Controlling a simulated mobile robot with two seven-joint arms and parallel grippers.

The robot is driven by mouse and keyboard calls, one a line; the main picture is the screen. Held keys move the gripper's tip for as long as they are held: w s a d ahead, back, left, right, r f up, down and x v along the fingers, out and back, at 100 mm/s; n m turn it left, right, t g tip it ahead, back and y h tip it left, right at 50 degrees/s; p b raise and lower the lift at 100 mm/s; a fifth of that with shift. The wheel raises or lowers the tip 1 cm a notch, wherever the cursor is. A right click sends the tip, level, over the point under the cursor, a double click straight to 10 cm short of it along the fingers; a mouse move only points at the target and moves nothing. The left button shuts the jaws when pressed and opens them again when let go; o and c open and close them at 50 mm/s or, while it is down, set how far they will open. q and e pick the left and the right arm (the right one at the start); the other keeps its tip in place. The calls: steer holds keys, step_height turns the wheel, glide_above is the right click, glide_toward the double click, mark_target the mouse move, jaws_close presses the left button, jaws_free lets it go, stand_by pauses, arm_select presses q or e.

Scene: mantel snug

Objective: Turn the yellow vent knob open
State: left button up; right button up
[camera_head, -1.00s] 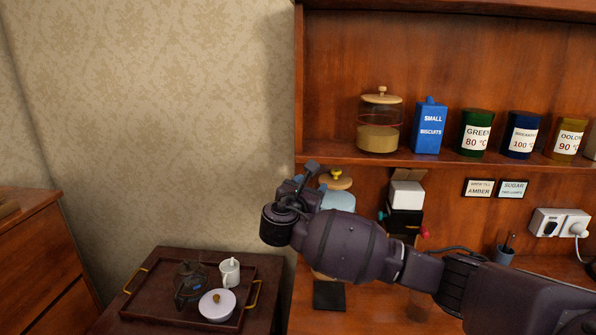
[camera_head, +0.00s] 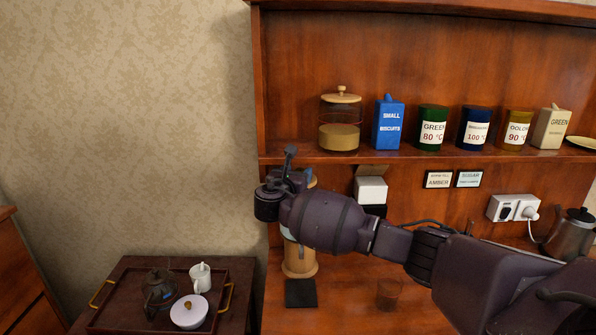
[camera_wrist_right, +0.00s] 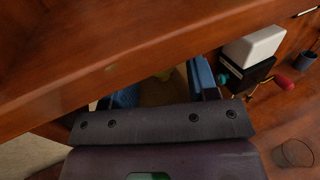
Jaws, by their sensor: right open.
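My right gripper (camera_head: 287,180) is at the left end of the hutch, just under the shelf, in front of a round wooden-based canister (camera_head: 300,262). In the head view its wrist and body hide the canister's upper part, and the yellow knob is hidden there. In the right wrist view, the two blue fingers of my right gripper (camera_wrist_right: 163,86) are apart. My left gripper is not in view.
The shelf (camera_head: 390,156) runs close above my right gripper. A black-and-white box (camera_wrist_right: 252,58) with teal and red knobs stands right of the canister. A black mat (camera_head: 300,293) and a glass (camera_head: 389,294) are on the counter. A tray (camera_head: 215,325) sits lower left.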

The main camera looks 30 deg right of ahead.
steer(key=shift+w+d, duration=0.3)
steer(key=shift+d, duration=0.15)
steer(key=c, duration=0.9)
steer(key=shift+o, duration=0.2)
